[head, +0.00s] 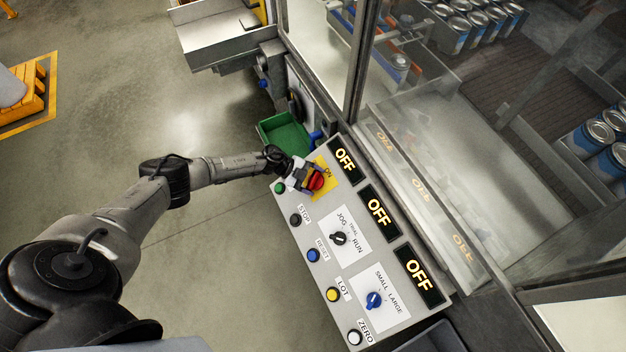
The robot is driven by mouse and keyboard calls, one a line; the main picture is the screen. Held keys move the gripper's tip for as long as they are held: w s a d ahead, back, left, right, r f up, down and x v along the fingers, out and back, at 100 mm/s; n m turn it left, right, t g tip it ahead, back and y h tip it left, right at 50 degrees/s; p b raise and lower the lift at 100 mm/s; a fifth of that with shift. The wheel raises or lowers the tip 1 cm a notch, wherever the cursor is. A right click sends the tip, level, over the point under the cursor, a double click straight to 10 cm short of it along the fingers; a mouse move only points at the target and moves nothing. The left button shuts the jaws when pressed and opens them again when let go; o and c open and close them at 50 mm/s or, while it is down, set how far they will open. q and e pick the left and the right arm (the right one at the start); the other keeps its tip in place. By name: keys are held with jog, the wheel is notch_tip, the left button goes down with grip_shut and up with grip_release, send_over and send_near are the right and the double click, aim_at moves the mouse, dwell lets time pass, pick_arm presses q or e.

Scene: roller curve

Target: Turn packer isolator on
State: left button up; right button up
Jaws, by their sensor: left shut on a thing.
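The control panel (318,244) slopes in front of the glass guard. My left gripper (312,180) is at the panel's far end, shut on the red rotary isolator knob (317,182). The knob sits on a yellow plate (323,166), where the word ON shows beside it. The fingers hide part of the knob and plate, so I cannot tell its exact angle. Three displays (345,160), (378,212), (418,274) read OFF. My right gripper is not in view.
Beside the isolator are green, black, blue, yellow and white buttons, a black JOG/RUN selector (338,238) and a blue SMALL/LARGE selector (373,300). A green bin (283,133) stands beyond the panel. Cans stand behind the glass. Open floor lies left.

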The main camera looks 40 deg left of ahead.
pick_arm(q)
jog(key=m+g, duration=0.3)
jog(key=m, duration=0.1)
jog(key=shift+m+b, duration=0.4)
jog(key=shift+m+g+y, duration=0.4)
jog(key=shift+m, duration=0.2)
jog(key=shift+s, duration=0.1)
jog(key=o, duration=0.9)
jog(key=v, duration=1.3)
jog(key=shift+a+r+b, duration=0.25)
jog(key=shift+r+b, duration=0.05)
jog(key=shift+b, duration=0.05)
jog(key=shift+m, duration=0.4)
